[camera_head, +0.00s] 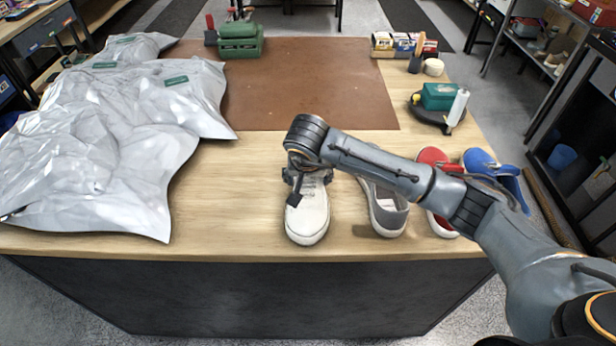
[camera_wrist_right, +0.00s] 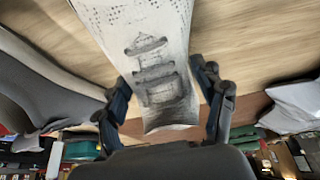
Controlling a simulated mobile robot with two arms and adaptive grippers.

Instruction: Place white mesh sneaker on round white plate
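The white sneaker (camera_head: 308,218) stands on the near part of the wooden table, toe toward the front edge. My right gripper (camera_head: 308,188) is over its upper, pointing down. In the right wrist view, the open fingers (camera_wrist_right: 165,108) straddle the light, dotted sneaker (camera_wrist_right: 145,30), with gaps visible on both sides. The arm hides part of the shoe in the head view. A small round white item (camera_head: 433,67) sits at the back right; I cannot tell whether it is the plate. My left gripper is not in view.
A grey sneaker (camera_head: 388,212), a red shoe (camera_head: 434,157) and a blue shoe (camera_head: 480,160) stand to the right. Crumpled silver bags (camera_head: 100,140) cover the left side. A brown mat (camera_head: 310,85) lies behind, mostly clear.

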